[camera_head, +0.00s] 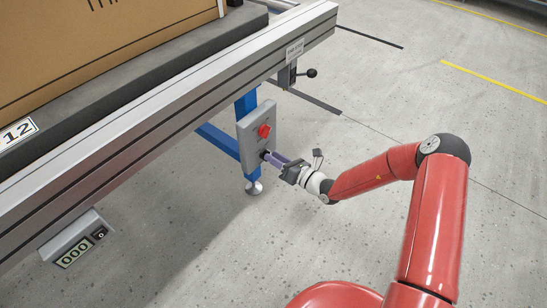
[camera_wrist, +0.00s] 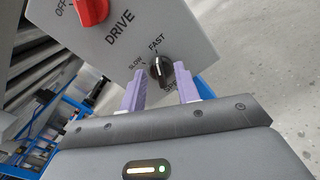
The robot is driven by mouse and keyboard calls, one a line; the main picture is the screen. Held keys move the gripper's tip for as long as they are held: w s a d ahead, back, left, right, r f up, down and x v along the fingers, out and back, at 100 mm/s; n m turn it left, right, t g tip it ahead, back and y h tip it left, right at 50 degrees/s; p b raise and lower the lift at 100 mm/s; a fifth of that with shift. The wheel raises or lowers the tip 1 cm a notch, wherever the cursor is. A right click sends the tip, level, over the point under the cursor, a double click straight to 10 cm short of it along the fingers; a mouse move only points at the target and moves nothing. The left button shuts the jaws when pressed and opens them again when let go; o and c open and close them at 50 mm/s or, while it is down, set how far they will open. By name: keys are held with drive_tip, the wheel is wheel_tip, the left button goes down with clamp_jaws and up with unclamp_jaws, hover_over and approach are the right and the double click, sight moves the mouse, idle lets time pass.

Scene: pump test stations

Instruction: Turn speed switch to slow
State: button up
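The speed switch (camera_wrist: 161,71) is a small black round knob with a pale pointer line on a grey panel (camera_wrist: 185,35). SLOW is printed at its upper left and FAST above it. The line appears to point up towards FAST. Other print beside the knob is partly hidden by my fingers. My gripper (camera_wrist: 156,74) has two purple fingers, spread apart, one on each side of the knob. I cannot tell whether they touch it. In the head view my gripper (camera_head: 270,158) reaches the lower part of the panel and hides the switch.
A red DRIVE switch (camera_head: 264,130) sits above on the same panel, also seen in the wrist view (camera_wrist: 92,10). The panel hangs by a blue leg (camera_head: 246,105) under a conveyor (camera_head: 150,125) carrying a cardboard box (camera_head: 90,40). A lever (camera_head: 310,73) stands behind.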

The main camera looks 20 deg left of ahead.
drive_tip(key=shift+w+a, duration=0.25)
drive_tip(key=shift+a, duration=0.3)
clamp_jaws()
drive_tip(key=shift+n, duration=0.3)
drive_tip(key=n, duration=0.3)
drive_tip(key=n+p, duration=0.1)
drive_tip(key=n, duration=0.7)
drive_tip(key=shift+s+a+p, duration=0.2)
drive_tip(key=shift+s+p, duration=0.15)
drive_tip(key=shift+s, duration=0.05)
drive_tip(key=shift+n, duration=0.4)
